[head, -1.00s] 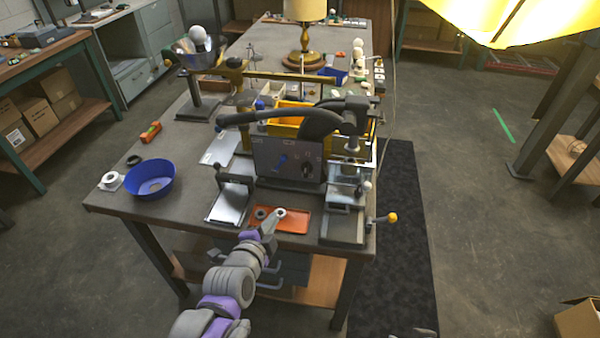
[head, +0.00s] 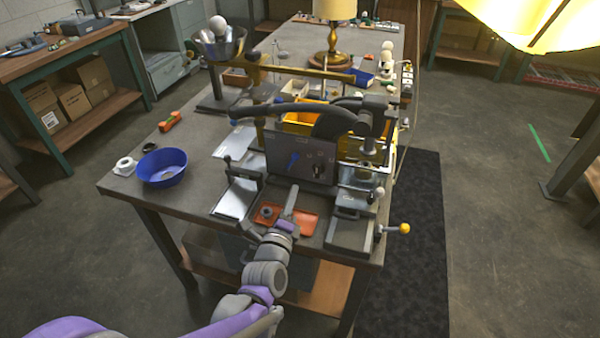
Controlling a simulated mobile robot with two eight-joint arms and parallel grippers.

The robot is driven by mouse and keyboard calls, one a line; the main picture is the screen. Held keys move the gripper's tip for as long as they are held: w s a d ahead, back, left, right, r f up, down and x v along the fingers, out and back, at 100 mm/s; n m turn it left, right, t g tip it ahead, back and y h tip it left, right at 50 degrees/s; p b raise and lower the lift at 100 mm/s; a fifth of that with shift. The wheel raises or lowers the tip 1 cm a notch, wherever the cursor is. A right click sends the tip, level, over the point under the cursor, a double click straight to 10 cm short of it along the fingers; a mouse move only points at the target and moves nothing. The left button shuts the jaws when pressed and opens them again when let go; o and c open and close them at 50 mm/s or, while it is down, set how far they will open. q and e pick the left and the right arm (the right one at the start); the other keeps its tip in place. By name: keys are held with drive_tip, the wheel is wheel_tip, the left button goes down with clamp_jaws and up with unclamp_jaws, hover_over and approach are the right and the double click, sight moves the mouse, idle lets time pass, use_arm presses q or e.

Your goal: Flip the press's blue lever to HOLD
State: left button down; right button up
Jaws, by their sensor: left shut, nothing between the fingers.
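The press has a dark upright panel (head: 328,150) on the near part of the workbench. Its blue lever (head: 293,161) is on the left of the panel face, tilted with its upper end to the right. The labels around it are too small to read. My left gripper (head: 292,193) points up at the panel from the near side, just below the blue lever. It is shut with nothing in it, and a small gap seems to show between its tip and the lever. My right gripper is not in view.
An orange tray (head: 308,226) lies under my left gripper. A blue bowl (head: 162,168) and a white roll (head: 125,166) stand at the left. A yellow-knobbed handle (head: 404,229) sticks out at the right edge. A black arm (head: 290,108) spans above the panel.

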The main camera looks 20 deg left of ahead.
sight(291, 162)
use_arm(q)
drive_tip(key=w, duration=1)
drive_tip(key=shift+a+r+p, duration=0.1)
drive_tip(key=shift+a+p, duration=0.1)
drive_tip(key=shift+p, duration=0.1)
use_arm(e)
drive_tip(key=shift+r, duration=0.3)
